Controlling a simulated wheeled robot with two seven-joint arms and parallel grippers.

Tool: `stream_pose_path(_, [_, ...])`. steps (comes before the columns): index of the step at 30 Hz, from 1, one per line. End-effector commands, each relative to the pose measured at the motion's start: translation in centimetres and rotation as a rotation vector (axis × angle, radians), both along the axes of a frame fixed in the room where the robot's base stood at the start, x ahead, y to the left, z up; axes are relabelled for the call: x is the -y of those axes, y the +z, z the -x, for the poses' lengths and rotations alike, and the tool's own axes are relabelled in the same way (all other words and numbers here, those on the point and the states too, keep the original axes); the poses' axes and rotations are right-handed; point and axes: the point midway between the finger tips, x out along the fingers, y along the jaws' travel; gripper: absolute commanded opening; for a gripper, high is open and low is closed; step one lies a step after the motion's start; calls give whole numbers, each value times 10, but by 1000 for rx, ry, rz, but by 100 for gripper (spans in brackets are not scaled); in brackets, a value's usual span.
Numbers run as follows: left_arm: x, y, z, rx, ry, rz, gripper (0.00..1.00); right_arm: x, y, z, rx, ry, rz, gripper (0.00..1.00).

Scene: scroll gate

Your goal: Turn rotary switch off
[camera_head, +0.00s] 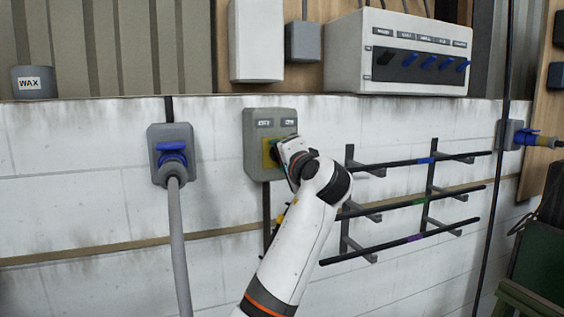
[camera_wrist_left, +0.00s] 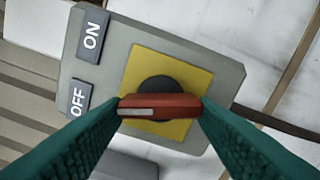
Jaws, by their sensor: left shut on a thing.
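The rotary switch is a grey wall box (camera_head: 257,172) with ON and OFF labels at its top and a yellow plate (camera_head: 267,152). The left wrist view shows the plate (camera_wrist_left: 137,68), a black round base (camera_wrist_left: 157,86) and a red bar handle (camera_wrist_left: 165,104) with a white mark at its left end. That end points toward the OFF label (camera_wrist_left: 80,98), and the ON label (camera_wrist_left: 92,36) lies above. My left gripper (camera_wrist_left: 160,108) has its green fingers shut on the red handle. In the head view my left gripper (camera_head: 281,152) covers the knob. My right gripper is out of view.
A blue-handled plug socket (camera_head: 171,155) with a thick grey cable is left of the box. A rack with thin rods (camera_head: 400,205) is to the right. A white panel with blue switches (camera_head: 400,52) stands above. A WAX tin (camera_head: 34,83) sits on the ledge.

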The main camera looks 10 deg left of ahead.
Motion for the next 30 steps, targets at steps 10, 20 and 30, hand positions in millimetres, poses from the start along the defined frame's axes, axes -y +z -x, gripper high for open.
stream_pose_path(10, [1, -6, -1, 129, 0, 206, 30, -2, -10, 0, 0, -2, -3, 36])
stream_pose_path(20, [1, -6, -1, 187, 1, 294, 30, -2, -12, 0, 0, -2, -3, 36])
stream_pose_path(30, [1, -6, -1, 194, 2, 307, 30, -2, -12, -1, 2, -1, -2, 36])
